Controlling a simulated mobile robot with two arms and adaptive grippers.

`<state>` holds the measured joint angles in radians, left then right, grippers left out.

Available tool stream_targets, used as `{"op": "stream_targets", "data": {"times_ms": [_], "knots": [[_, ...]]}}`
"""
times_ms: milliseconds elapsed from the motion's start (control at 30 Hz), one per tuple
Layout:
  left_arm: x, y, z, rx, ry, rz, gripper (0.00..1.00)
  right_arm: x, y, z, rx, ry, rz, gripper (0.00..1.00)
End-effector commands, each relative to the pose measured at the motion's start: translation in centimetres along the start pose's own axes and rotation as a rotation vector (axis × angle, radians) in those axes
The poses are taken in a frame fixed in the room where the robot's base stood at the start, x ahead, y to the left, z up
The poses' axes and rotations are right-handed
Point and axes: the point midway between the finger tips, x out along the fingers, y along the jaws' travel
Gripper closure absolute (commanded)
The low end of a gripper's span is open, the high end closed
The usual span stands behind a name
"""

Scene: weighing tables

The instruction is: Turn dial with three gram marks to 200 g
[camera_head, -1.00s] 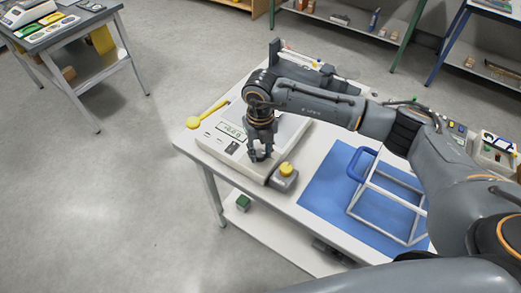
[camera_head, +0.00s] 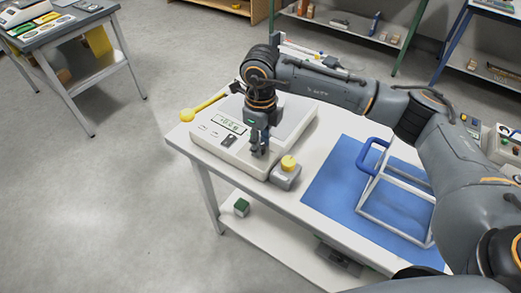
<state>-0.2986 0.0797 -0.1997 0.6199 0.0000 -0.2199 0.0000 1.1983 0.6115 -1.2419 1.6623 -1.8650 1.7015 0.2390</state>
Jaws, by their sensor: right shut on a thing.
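A white weighing scale (camera_head: 205,143) with a small display (camera_head: 230,122) stands at the near left end of the white table. My right gripper (camera_head: 258,152) points down at the scale's front panel, right of the display. It is shut on what seems to be the dial. The fingers hide the dial, so its gram marks and setting cannot be read. The digits on the display are too small to read surely. My left gripper is out of view.
A grey block with a yellow knob (camera_head: 288,162) stands close right of the gripper. A green cube (camera_head: 241,207) is on the lower shelf.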

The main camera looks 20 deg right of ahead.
Motion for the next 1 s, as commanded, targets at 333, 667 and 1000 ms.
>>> {"op": "stream_targets", "data": {"times_ms": [333, 667, 1000], "knots": [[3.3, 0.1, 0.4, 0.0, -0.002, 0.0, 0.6, 0.3, -0.1, 0.1, -0.247, -0.002, -0.001, 1.0], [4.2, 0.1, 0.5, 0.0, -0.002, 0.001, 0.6, 0.1, -0.1, 0.1, -0.355, -0.002, -0.001, 1.0], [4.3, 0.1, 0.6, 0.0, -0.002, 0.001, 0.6, 0.0, -0.1, 0.1, -0.37, -0.002, 0.0, 1.0]]}}
